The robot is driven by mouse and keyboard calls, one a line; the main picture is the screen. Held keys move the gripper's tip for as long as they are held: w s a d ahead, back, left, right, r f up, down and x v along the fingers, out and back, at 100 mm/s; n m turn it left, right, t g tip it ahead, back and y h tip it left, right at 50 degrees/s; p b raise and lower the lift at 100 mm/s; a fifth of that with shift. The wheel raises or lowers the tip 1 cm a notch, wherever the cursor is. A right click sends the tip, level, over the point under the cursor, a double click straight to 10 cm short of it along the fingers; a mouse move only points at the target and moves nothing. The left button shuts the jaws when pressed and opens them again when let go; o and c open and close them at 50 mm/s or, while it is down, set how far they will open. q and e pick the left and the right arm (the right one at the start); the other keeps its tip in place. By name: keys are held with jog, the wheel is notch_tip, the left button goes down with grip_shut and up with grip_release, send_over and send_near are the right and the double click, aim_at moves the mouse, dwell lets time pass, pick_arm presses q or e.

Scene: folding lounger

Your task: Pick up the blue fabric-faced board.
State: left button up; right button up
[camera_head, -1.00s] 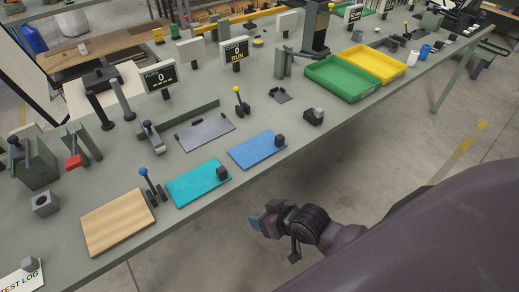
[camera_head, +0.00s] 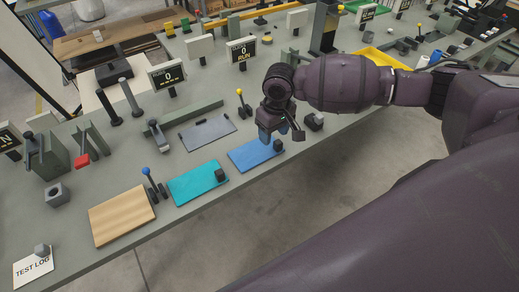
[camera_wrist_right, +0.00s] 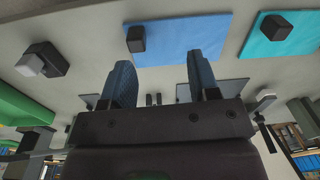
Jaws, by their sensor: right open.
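The blue fabric-faced board (camera_head: 246,158) lies flat near the front edge of the grey workbench, with a small dark block (camera_head: 278,146) on its right end. My right gripper (camera_head: 266,137) is over the far right part of the board and hides some of it. In the right wrist view my right gripper (camera_wrist_right: 161,62) is open, its two dark blue fingers apart with nothing between them. There the blue board (camera_wrist_right: 185,38) shows ahead of the fingertips, with its block. My left gripper is not in view.
A teal board (camera_head: 195,184) with a dark block lies just left of the blue one, then a wooden board (camera_head: 122,215). A grey plate (camera_head: 207,132) lies behind. A dark block with a grey knob (camera_head: 315,121) stands to the right. A yellow tray (camera_head: 378,60) is farther back.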

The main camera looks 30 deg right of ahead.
aim_at(278, 142)
jog(key=shift+w+d+r+m, duration=0.25)
jog(key=shift+w+d+r, duration=0.1)
jog(key=shift+d+r, duration=0.25)
jog(key=shift+w+d+r+m, duration=0.25)
jog(key=shift+w+d+r, duration=0.15)
jog(key=shift+d, duration=0.2)
jog(key=shift+d+r, duration=0.1)
jog(key=shift+d, duration=0.15)
notch_tip(278, 142, down, 11)
jog(key=shift+r, duration=0.2)
jog(key=shift+c, duration=0.3)
jog(key=c, duration=1)
